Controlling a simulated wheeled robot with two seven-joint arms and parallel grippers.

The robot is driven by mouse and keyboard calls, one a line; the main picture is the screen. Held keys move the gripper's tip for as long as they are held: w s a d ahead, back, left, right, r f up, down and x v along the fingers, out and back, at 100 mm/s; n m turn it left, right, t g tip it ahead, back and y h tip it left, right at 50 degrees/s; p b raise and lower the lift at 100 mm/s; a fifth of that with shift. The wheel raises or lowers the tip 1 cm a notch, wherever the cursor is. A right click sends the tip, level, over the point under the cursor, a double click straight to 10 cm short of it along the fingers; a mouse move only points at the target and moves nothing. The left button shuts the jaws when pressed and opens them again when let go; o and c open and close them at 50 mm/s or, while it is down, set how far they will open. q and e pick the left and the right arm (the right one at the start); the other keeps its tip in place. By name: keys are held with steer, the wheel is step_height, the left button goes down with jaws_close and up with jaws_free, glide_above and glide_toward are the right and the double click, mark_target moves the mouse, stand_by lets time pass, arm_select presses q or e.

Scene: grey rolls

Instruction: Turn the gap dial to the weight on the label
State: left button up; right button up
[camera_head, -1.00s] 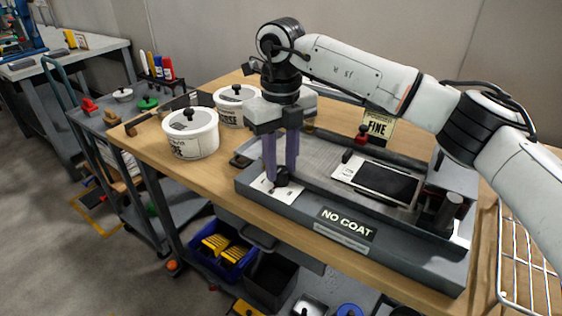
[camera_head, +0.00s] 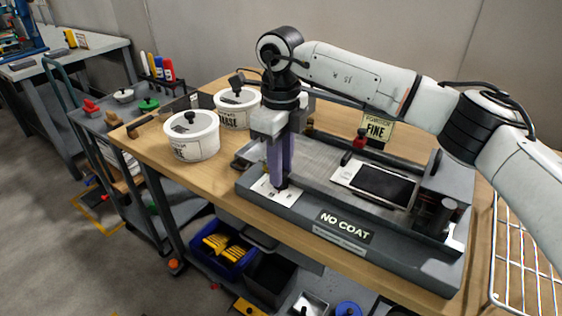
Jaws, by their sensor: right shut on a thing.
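My right gripper (camera_head: 280,183) points straight down over the left front corner of the grey coating machine (camera_head: 400,252). Its purple fingers are shut on the small dark gap dial, which they mostly hide. The dial sits on a white plate (camera_head: 264,188) with dark marks, too small to read. A black label on the machine's front reads "NO COAT" (camera_head: 345,227), with a smaller grey label below it. A card reading "FINE" (camera_head: 377,128) stands behind the machine. My left gripper is not in view.
Two white lidded tubs, a front one (camera_head: 192,138) and one marked "COARSE" (camera_head: 237,110), stand left of the machine on the wooden bench (camera_head: 150,150). A wire rack (camera_head: 525,255) lies at the right. A dark screen-like panel (camera_head: 382,184) lies on the machine bed.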

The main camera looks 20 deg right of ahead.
steer(key=shift+r+n, duration=0.1)
steer(key=shift+n, duration=0.8)
steer(key=n+p, duration=0.1)
steer(key=n, duration=0.2)
steer(key=shift+n, duration=0.9)
steer(key=o, duration=1)
steer(key=shift+o, duration=0.2)
step_height(320, 180, up, 10)
steer(key=shift+r, duration=0.15)
